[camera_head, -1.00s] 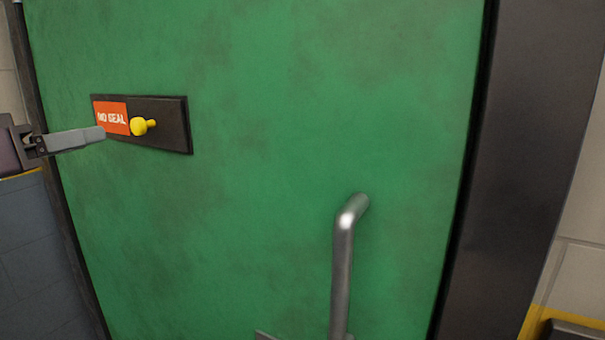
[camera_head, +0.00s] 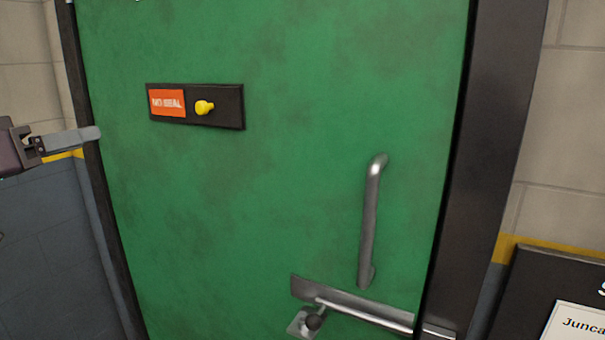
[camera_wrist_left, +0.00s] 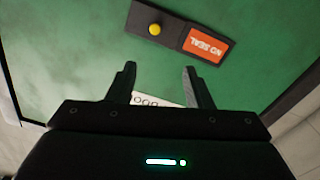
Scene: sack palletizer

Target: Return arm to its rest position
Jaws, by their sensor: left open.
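My left gripper (camera_head: 92,136) comes in from the left edge of the head view, in front of the left side of the green door (camera_head: 280,180). In the left wrist view my left gripper (camera_wrist_left: 158,82) has its two fingers wide apart with nothing between them. A dark plate (camera_head: 226,106) on the door carries an orange "NO SEAL" label (camera_head: 167,103) and a yellow knob (camera_head: 204,107). The gripper is apart from the knob, which also shows in the left wrist view (camera_wrist_left: 154,29) beyond the fingertips. My right gripper is not in view.
A vertical metal handle (camera_head: 370,220) stands out from the door's right side. Below it is a metal latch bar (camera_head: 365,314). A dark door frame (camera_head: 490,150) runs down the right. A dark board (camera_head: 525,290) with a white sheet (camera_head: 578,332) is at the lower right.

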